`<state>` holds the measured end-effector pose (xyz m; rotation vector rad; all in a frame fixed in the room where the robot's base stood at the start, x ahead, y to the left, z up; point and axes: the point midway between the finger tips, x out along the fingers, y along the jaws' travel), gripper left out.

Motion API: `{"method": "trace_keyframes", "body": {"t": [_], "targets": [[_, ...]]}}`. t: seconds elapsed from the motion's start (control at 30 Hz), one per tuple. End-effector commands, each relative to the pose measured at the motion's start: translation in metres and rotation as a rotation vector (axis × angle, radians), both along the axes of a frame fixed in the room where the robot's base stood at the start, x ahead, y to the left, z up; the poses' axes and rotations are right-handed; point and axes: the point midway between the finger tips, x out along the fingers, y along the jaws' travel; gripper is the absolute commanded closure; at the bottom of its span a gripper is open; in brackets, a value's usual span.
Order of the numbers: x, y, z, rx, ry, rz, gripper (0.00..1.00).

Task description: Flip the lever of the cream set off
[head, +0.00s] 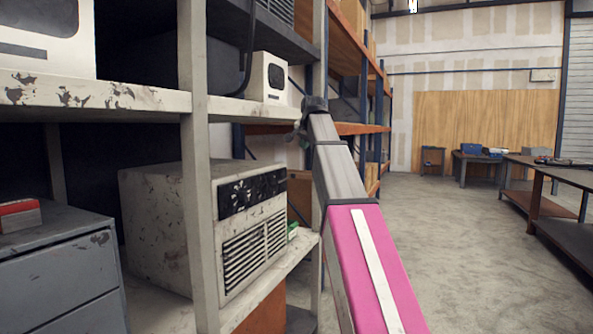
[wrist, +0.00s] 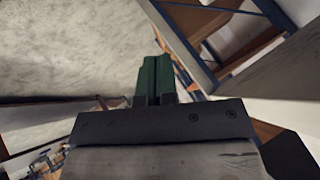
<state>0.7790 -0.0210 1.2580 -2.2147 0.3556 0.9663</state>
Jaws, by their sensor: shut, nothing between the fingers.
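A small cream set (head: 268,77) with a dark screen stands on the middle shelf in the head view. A larger cream set (head: 45,38) is partly cut off at the top left, and a worn cream unit (head: 245,215) with a dark dial panel and vent slats sits on the lower shelf. I cannot make out a lever on any of them. My gripper (head: 306,115) is right of the small set, near the shelf's end, apart from the set in the picture. In the wrist view its green fingers (wrist: 153,79) are together and hold nothing.
A pale rack post (head: 198,160) and the worn shelf edge (head: 130,97) stand left of my arm. A grey drawer cabinet (head: 60,275) with a red item is at lower left. Open concrete floor (head: 450,230) lies right, with workbenches (head: 550,180) beyond.

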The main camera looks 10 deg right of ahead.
Motion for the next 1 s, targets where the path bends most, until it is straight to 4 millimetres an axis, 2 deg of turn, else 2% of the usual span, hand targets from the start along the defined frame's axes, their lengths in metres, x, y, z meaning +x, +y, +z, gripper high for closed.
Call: {"method": "trace_keyframes", "body": {"t": [0.23,0.37,0.83,1.0], "targets": [[0.003,0.000,-0.003,-0.001,0.000,0.001,1.00],[0.013,0.000,-0.013,-0.001,0.001,0.001,1.00],[0.071,0.002,-0.075,-0.001,0.001,0.001,1.00],[0.071,0.015,-0.096,-0.003,0.001,0.002,1.00]]}}
